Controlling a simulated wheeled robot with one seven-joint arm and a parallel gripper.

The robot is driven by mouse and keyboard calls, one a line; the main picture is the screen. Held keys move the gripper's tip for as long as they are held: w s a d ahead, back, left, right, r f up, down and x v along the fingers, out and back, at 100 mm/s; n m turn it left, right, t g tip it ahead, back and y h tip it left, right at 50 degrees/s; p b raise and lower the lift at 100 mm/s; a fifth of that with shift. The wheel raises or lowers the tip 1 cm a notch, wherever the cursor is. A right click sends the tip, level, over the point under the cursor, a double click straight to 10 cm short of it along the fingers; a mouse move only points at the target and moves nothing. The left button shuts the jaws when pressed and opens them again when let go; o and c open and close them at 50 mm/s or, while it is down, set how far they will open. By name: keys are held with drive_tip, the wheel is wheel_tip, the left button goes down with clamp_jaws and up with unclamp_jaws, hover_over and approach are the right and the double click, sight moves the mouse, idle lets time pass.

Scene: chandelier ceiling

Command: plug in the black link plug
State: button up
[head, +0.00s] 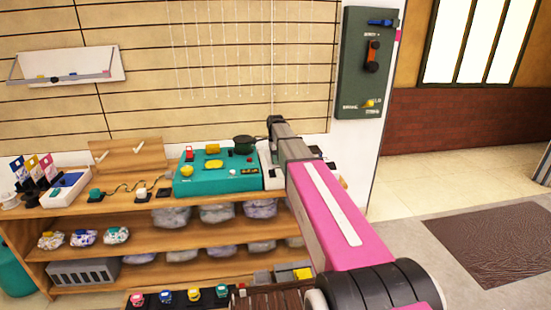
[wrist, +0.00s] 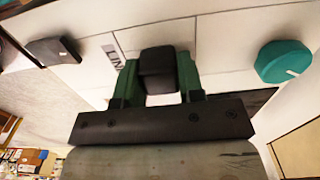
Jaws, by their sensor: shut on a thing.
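In the wrist view, my gripper (wrist: 157,78) has its two green fingers closed on the black link plug (wrist: 158,66), a dark block between them. The plug is in front of a white panel (wrist: 215,35) with a partly hidden label starting "LIN" (wrist: 113,56) beside the left finger. Whether the plug touches the panel or sits in a socket cannot be told; its far end and any socket are hidden. In the head view, my arm reaches to the bench, and its end covers much of the white unit (head: 273,178) right of the teal box.
In the wrist view, a black knob (wrist: 54,50) is left of the plug and a teal knob (wrist: 283,61) right. In the head view, a teal box (head: 215,183) and a dark pan (head: 244,145) are close left of my arm. A grey-green switch box (head: 365,65) hangs behind.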

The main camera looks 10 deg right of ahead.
drive_tip(key=o, duration=1.4)
drive_tip(key=shift+r, duration=3.7)
clamp_jaws()
